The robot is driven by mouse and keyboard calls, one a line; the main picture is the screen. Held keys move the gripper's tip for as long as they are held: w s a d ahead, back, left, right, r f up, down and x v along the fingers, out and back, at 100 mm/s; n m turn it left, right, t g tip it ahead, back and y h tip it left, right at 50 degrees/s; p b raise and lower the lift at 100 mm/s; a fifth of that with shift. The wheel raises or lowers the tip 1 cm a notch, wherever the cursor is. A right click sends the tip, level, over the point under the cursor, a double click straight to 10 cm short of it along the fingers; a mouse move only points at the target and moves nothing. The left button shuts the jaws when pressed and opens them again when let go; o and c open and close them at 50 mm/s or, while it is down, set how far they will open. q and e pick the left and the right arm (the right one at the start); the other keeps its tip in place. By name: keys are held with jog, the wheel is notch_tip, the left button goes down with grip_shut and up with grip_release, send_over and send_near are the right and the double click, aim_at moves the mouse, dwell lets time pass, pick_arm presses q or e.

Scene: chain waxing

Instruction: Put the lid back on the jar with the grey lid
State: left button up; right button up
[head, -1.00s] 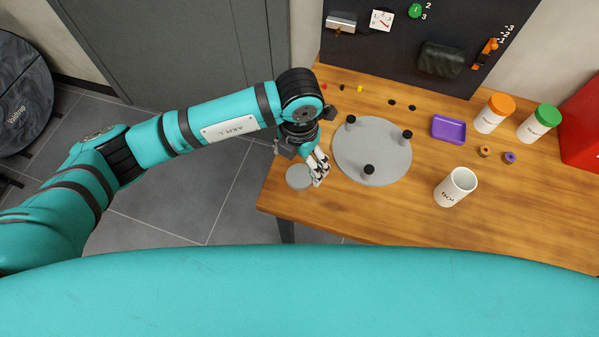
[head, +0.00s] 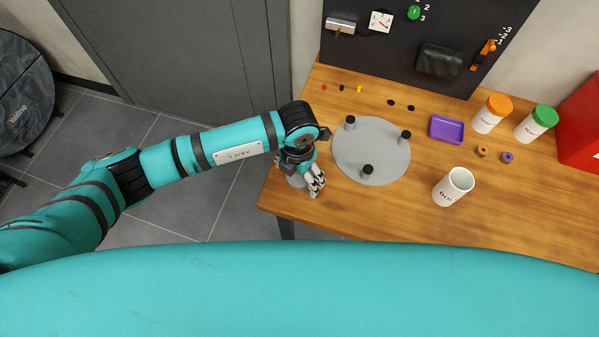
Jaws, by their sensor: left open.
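The grey lid (head: 295,181) lies near the table's left front edge, mostly hidden under my left gripper. My left gripper (head: 315,190) is open, pointing down just over and beside the lid's right side. I cannot tell whether its fingers touch the lid. My right gripper is out of view.
A round grey plate (head: 385,148) with black pegs is right of my left gripper. Behind the open jar are a purple tray (head: 447,129), an orange-lidded jar (head: 491,115) and a green-lidded jar (head: 537,123). A red box (head: 582,130) is far right. The front right tabletop is clear.

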aim_at(298, 178)
pick_arm(q)
jog(key=shift+c, duration=0.4)
jog(key=c, duration=0.9)
jog(key=shift+o, duration=0.2)
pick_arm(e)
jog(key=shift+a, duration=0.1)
pick_arm(q)
jog(key=shift+r, duration=0.15)
jog(key=shift+w+r, duration=0.1)
jog(key=shift+r, duration=0.15)
jog(key=r, duration=0.1)
jog(key=r+b, duration=0.1)
jog(key=shift+s+r, duration=0.3)
jog(key=shift+r, duration=0.05)
jog(key=s+a+b, duration=0.1)
jog(key=s, duration=0.6)
jog(key=s+a+r, duration=0.1)
jog(key=s+a, duration=0.1)
jog(key=s, duration=0.6)
jog(key=shift+a+r+b, duration=0.25)
jog(key=shift+b, duration=0.15)
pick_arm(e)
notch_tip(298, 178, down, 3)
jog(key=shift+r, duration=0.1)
